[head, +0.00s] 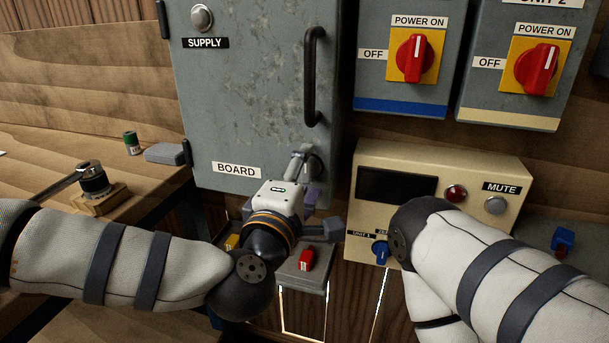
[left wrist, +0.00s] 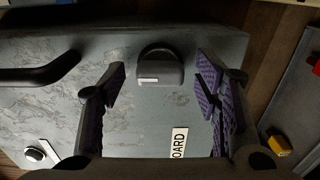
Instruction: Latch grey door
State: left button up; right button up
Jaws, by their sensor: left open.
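The grey door (head: 250,85) of the "BOARD" cabinet has a black bar handle (head: 312,75) and looks flush with its cabinet. A dark round latch knob (left wrist: 160,68) with a raised grip and a short white mark is near the door's lower corner on the handle side. In the head view my gripper mostly hides the knob. My left gripper (head: 318,192) is open in front of the knob. In the left wrist view its purple-padded fingers (left wrist: 163,78) stand on either side of the knob, with visible gaps. My right gripper is out of view; only its arm shows.
A beige box (head: 450,165) with a screen, a red lamp and a blue knob is right of the door. Two red power switches (head: 411,58) are above it. A small grey box with a red switch (head: 306,259) sits just below my left gripper. A wooden bench (head: 60,150) is at left.

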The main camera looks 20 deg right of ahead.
pick_arm(q)
jog(key=v, duration=1.2)
jog(key=s+a+f+m+g+y, duration=0.1)
jog(key=s+a+f+m+g, duration=0.2)
jog(key=f, duration=0.5)
jog(key=s+a+f+m+g+y, duration=0.1)
jog(key=s+f+g, duration=0.2)
jog(key=s+f, duration=0.45)
jog(key=s+a+f+m+g+y, duration=0.1)
jog(key=s+a+f+m+g, duration=0.15)
jog(key=f, duration=0.65)
jog(key=s+a+f+m+g+y, duration=0.2)
jog(key=s+a+f+g+y, duration=0.1)
jog(key=s+a, duration=0.7)
jog(key=s+a+f+m+g+y+p, duration=0.1)
jog(key=s+a+f+g+y, duration=0.3)
jog(key=s+a, duration=0.7)
notch_tip(320, 180, down, 4)
jog(key=a+m+g, duration=0.1)
jog(key=a+g, duration=0.1)
jog(key=shift+s+a+r, duration=0.2)
jog(key=shift+a, duration=0.2)
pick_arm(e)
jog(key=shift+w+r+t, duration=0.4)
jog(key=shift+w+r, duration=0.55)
pick_arm(q)
jog(key=shift+m, duration=0.25)
